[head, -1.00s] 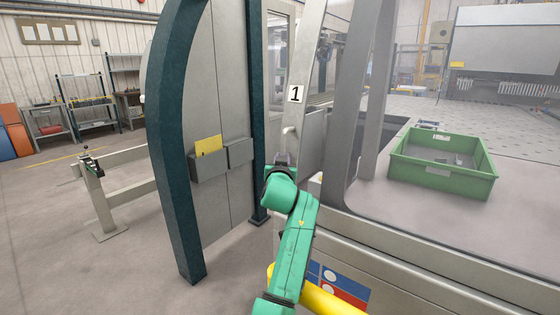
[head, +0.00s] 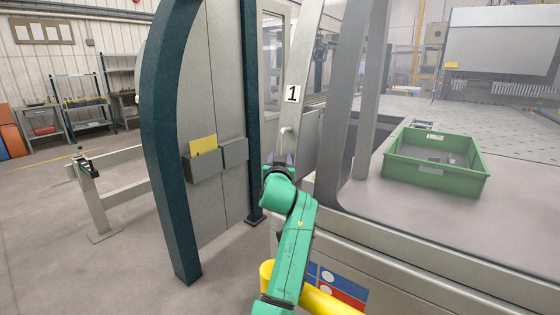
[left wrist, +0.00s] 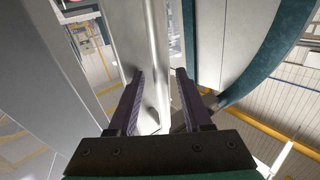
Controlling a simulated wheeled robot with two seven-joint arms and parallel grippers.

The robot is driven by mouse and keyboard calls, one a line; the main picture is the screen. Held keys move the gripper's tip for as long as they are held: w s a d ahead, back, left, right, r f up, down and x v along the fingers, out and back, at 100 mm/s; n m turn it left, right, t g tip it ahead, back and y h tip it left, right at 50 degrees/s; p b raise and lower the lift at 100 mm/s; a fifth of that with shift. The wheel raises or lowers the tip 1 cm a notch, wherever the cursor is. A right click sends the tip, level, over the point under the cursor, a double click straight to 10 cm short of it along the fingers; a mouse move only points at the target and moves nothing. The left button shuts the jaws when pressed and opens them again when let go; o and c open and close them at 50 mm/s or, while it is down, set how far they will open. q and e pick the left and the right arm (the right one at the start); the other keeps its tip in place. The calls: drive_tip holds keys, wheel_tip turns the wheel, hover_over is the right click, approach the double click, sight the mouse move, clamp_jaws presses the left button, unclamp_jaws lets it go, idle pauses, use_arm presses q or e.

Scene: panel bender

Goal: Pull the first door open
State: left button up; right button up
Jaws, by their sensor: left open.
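The first door's pale metal frame (head: 302,75) carries a white label with the number 1 (head: 292,94). A small light handle (head: 286,135) sits on the frame below the label. My left gripper (head: 279,157) is just below the handle in the head view, partly hidden by my green wrist. In the left wrist view, the two dark fingers of my left gripper (left wrist: 161,100) are spread apart, with the pale metal of the door frame (left wrist: 147,40) beyond and between them. I cannot tell whether they touch the handle. My right gripper is not in view.
A green crate (head: 435,183) with small parts stands on the machine table, to the right. A dark teal post (head: 168,150) and a grey panel with a pocket (head: 203,166) stand to the left. A yellow rail (head: 325,300) is low in front. Open floor lies at the left.

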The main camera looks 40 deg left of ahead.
use_arm(q)
drive_tip(key=b+v, duration=0.3)
drive_tip(key=v, duration=1.1)
drive_tip(key=shift+s+b, duration=0.2)
drive_tip(key=shift+b, duration=0.1)
drive_tip(key=shift+d, duration=0.15)
